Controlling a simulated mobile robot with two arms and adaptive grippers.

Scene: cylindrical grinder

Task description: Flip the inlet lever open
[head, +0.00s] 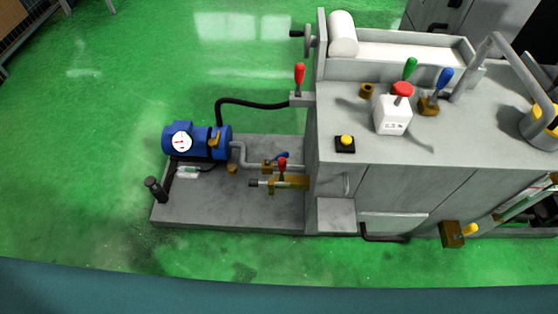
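Several coloured levers show in the head view, and I cannot tell which one is the inlet lever. A larger red lever (299,76) stands upright on a bracket at the cabinet's left end. A green lever (410,68) and a blue lever (445,78) rise from the cabinet top. A yellow handle (469,230) sits on a brass block at the lower right. Neither gripper is in view.
A white box with a red top (394,112) and a yellow button (346,141) are on the cabinet top. A black hose (255,103) arches behind the pump. The pump stands on a grey base plate (230,208). The green floor is clear left of it.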

